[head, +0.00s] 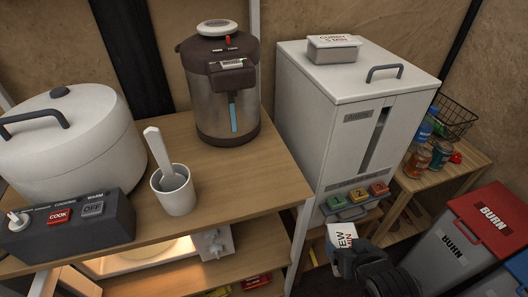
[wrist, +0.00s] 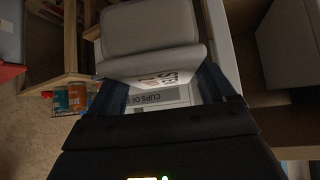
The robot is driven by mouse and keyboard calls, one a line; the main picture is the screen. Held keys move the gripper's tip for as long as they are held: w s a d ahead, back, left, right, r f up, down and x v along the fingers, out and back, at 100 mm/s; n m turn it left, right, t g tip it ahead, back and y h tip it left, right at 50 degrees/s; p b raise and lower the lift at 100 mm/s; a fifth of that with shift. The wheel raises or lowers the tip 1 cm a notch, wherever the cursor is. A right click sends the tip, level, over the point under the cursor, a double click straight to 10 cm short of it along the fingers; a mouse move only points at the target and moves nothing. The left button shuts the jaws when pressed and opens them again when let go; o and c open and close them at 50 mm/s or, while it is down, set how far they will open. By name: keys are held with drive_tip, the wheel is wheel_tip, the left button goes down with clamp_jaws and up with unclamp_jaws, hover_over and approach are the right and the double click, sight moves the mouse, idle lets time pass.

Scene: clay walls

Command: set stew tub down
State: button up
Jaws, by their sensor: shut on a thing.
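The stew tub (head: 341,243) is a small pale tub with dark lettering, partly hidden by my gripper (head: 352,256) in the head view. In the wrist view the tub (wrist: 150,32) is seen close up, its grey-white lid and side filling the top middle. My gripper (wrist: 165,84) is shut on it, one finger on each side. The tub is held in the air in front of the lower part of the white dispenser, below its numbered buttons (head: 356,196). A similar tub marked curry (head: 334,48) sits on top of the dispenser.
The wooden counter (head: 262,180) holds a large cooker (head: 62,140), a dark control box (head: 68,227), a cup with a paddle (head: 173,190) and an urn (head: 222,95). The white dispenser (head: 290,100) has free lid space. Right are a jar shelf (head: 446,178) and a red-lidded burn bin (head: 490,215).

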drive_tip(key=shift+s+a+f, duration=0.1)
drive_tip(key=shift+a+f, duration=0.1)
drive_tip(key=shift+f, duration=0.15)
drive_tip(key=shift+d+r, duration=0.1)
idle(0.5)
